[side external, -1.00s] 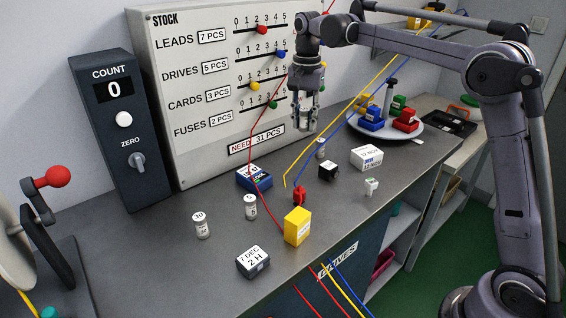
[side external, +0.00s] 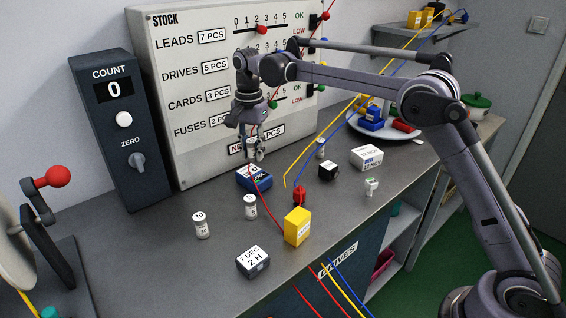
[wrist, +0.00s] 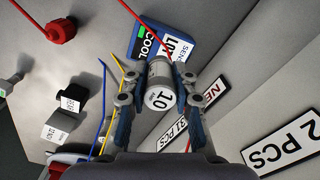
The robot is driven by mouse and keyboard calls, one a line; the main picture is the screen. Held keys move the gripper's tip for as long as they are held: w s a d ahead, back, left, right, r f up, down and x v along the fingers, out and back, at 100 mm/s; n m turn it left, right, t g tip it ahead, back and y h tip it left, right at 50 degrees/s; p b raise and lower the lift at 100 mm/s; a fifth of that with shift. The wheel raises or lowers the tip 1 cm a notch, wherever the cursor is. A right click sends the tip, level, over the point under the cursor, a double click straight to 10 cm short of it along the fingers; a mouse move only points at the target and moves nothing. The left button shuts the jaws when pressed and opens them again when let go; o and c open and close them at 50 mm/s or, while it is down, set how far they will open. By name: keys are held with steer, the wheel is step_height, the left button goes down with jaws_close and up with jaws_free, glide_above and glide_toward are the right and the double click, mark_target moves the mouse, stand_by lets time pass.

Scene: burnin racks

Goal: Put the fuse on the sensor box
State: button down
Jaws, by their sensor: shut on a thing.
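My gripper (side external: 254,154) is shut on a fuse, a small pale cylinder marked 10 (wrist: 161,84). In the side view the fuse (side external: 253,143) shows only partly between the fingers. The sensor box (side external: 255,179) is a low blue box with a white label on top, lying on the bench near the stock panel. My gripper hangs a little above it, and the fuse looks clear of it. In the wrist view the sensor box (wrist: 186,22) shows just beyond the fuse, partly hidden by it and the fingers.
A yellow box (side external: 297,227) and red plug (side external: 299,195) are near the front edge. A red wire (side external: 262,200) runs past my gripper and the box.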

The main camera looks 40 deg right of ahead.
steer(key=shift+f, duration=2)
steer(key=shift+f, duration=0.15)
steer(key=c, duration=1.1)
jaws_free()
